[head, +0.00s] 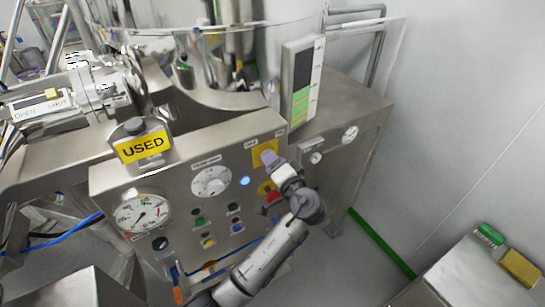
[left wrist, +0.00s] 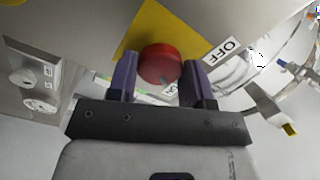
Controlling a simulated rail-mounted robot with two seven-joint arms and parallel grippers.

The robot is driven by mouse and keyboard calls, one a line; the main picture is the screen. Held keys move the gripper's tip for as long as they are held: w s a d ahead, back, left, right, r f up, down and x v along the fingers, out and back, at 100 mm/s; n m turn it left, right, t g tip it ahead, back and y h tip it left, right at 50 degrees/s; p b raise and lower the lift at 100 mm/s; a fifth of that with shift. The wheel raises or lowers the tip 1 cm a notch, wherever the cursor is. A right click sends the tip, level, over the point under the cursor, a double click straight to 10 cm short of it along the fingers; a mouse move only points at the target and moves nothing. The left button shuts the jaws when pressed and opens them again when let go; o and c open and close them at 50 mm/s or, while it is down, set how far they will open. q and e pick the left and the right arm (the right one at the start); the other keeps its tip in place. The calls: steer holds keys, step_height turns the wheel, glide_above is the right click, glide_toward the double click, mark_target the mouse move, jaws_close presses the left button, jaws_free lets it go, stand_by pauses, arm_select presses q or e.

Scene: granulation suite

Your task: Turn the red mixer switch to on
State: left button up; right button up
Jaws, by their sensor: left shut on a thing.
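The red mixer switch (left wrist: 160,64) is a round red knob on a yellow plate (left wrist: 198,22), seen in the left wrist view. An OFF label (left wrist: 222,49) is at its right; a second label below is mostly hidden. My left gripper (left wrist: 160,78) is shut on the knob, one purple finger on each side. In the head view my left gripper (head: 268,159) is at the yellow plate (head: 259,150) on the panel's upper right, and hides the knob. My right gripper is not in view.
The steel panel (head: 172,185) also carries a pressure gauge (head: 140,216), a white dial (head: 211,182), a lit blue lamp (head: 245,181) and several small buttons. A yellow USED sign (head: 142,147) stands on top. A steel table (head: 462,285) is at lower right.

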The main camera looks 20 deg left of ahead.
arm_select(q)
steer(key=shift+r+m+p, duration=0.1)
steer(key=shift+m+p, duration=0.25)
steer(key=shift+m, duration=0.25)
steer(key=o, duration=0.9)
steer(key=b+v, duration=0.3)
steer(key=v, duration=0.9)
